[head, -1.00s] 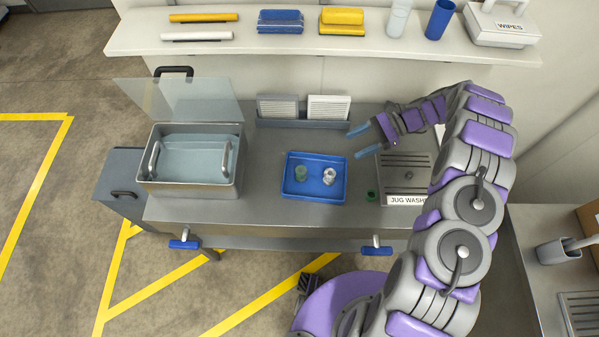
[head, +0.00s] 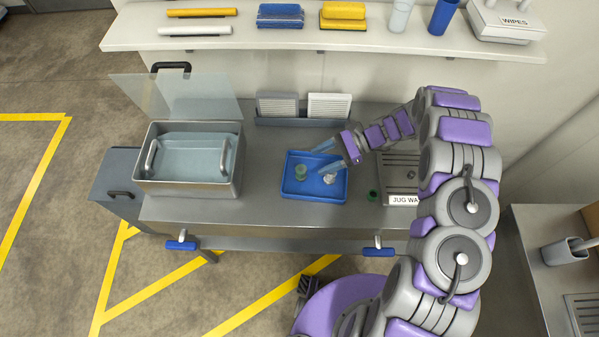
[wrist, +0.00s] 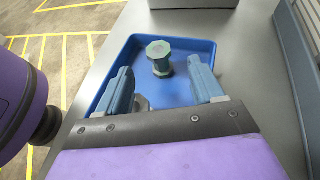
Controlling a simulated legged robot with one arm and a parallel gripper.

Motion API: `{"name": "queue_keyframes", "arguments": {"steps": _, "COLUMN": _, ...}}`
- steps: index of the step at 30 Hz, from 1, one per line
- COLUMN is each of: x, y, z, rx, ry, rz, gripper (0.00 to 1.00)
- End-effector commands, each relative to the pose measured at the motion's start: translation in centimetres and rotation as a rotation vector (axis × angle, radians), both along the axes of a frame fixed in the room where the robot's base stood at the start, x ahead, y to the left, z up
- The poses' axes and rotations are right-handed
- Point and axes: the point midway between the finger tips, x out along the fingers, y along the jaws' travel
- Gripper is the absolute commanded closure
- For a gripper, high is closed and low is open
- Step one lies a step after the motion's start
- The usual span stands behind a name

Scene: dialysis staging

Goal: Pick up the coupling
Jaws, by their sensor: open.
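A green flanged fitting (head: 301,172), which looks like a coupling, stands in the blue tray (head: 287,190) on the steel table. A whitish metallic fitting (head: 329,178) is in the same tray to its right. My gripper (head: 318,162) is open and empty above the tray's right part, its fingers pointing left toward the green fitting. In the wrist view the green fitting (wrist: 160,58) shows ahead, between the lines of the two open fingers. The metallic fitting (wrist: 143,103) is mostly hidden behind my gripper's body there.
A small green piece (head: 373,195) sits on the table right of the tray, beside the jug washer (head: 400,175). An open steel bath (head: 190,180) stands left. A rack with white panels (head: 328,106) is behind. A shelf (head: 230,42) runs above the back edge.

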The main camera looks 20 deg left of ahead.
Motion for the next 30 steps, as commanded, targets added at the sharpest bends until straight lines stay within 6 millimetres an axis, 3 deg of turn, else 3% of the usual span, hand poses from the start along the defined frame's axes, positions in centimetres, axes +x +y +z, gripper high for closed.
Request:
{"name": "queue_keyframes", "arguments": {"steps": 11, "x": -2.2, "y": 4.1, "z": -2.0, "rx": -0.006, "ry": 0.003, "rz": 0.001, "gripper": 0.33}}
{"name": "queue_keyframes", "arguments": {"steps": 20, "x": -2.3, "y": 4.2, "z": -2.0, "rx": -0.003, "ry": 0.001, "rz": -0.001, "gripper": 0.34}}
{"name": "queue_keyframes", "arguments": {"steps": 30, "x": -2.3, "y": 4.2, "z": -2.0, "rx": -0.003, "ry": 0.002, "rz": 0.000, "gripper": 0.66}}
